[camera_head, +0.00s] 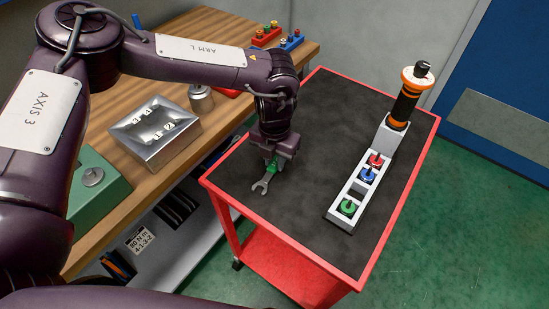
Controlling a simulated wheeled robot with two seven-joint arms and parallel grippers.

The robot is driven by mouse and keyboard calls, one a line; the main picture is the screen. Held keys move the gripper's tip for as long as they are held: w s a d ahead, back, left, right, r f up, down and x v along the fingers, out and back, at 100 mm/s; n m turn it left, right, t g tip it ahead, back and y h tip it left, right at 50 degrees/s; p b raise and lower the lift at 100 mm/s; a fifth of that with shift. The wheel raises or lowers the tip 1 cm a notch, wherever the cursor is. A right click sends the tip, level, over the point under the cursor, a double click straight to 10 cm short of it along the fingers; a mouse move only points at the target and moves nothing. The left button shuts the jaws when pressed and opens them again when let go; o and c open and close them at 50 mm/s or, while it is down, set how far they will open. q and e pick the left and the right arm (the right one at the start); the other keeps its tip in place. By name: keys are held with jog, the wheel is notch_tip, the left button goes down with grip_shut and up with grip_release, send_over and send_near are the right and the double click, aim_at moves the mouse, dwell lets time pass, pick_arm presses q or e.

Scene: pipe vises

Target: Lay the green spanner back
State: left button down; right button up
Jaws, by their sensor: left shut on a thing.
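The green spanner (263,183) has a grey open-ended head and a green part just below my left gripper (272,166). My left gripper is shut on it over the left part of the red trolley's dark top (310,130). The head of the spanner points down and to the left. Its other end is hidden by the gripper, and I cannot tell whether the spanner touches the trolley top. My right gripper is not in view.
A grey rack (344,212) with red, blue and green knobs stands on the trolley's right, beside an upright black-and-orange tool (408,95). A wooden bench (190,80) on the left carries a metal tray (155,145). The trolley's middle is clear.

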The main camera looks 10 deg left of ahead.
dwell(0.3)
pick_arm(q)
jog(key=c, duration=1.2)
grip_release()
jog(key=shift+o, duration=0.2)
notch_tip(320, 180, up, 8)
jog(key=shift+f+b, duration=0.15)
jog(key=shift+b, duration=0.3)
